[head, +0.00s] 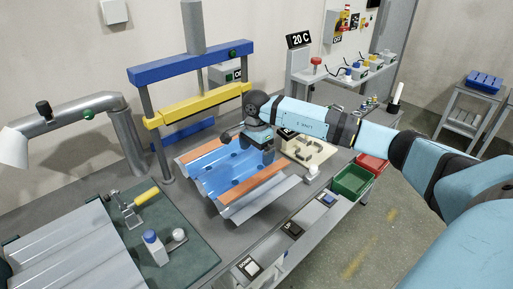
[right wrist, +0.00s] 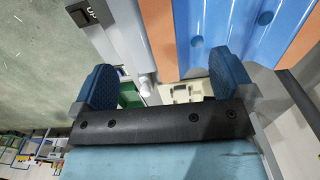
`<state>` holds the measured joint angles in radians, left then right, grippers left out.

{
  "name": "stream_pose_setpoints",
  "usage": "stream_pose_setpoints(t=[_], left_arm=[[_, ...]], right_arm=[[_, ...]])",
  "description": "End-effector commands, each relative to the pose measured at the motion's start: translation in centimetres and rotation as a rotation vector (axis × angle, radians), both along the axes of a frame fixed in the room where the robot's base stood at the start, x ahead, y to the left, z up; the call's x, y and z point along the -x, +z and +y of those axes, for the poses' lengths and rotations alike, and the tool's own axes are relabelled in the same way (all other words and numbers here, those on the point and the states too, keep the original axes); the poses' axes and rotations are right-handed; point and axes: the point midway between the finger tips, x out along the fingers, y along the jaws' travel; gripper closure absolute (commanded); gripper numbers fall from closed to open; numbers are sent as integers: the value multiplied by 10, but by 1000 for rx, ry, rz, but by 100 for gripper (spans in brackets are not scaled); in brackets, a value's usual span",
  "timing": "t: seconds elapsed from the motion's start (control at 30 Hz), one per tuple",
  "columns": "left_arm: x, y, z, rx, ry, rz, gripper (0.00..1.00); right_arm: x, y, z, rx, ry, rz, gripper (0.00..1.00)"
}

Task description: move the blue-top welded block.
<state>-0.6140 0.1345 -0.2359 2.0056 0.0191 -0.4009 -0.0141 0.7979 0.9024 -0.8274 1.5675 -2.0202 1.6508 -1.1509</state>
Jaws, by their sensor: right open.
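A corrugated block with a blue top (head: 215,165), round darker spots and orange strips along its sides lies on the grey bench by the press. I take it for the blue-top welded block. Its blue top also fills the upper right of the right wrist view (right wrist: 205,20). My right gripper (head: 258,150) is above the block's far right part and hides some of it. In the right wrist view the jaws (right wrist: 160,78) are apart with nothing held between them. Whether the fingers touch the block, I cannot tell. My left gripper is not in view.
The blue-and-yellow press frame (head: 190,75) stands behind the block. A beige fixture (head: 318,150) is right of my gripper. A green bin (head: 352,180) and a red bin (head: 372,163) sit beside the bench. Grey corrugated sheets (head: 65,255) lie left on a green mat.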

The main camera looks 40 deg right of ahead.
Motion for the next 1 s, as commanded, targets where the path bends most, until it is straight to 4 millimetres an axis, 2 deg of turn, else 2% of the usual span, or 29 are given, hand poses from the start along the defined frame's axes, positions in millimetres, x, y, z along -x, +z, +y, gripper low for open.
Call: stream_pose_setpoints(t=[0.4, 0.6, 0.8, 1.0], left_arm=[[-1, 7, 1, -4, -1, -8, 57], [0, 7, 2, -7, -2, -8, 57], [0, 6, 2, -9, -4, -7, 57], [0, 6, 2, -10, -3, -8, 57]], right_arm=[[1, -79, 1, -1, 0, 3, 0], [1, -110, 0, -1, -1, 2, 0], [0, -125, 0, 0, 0, 0, 0], [0, -127, 0, 1, 1, 0, 0]])
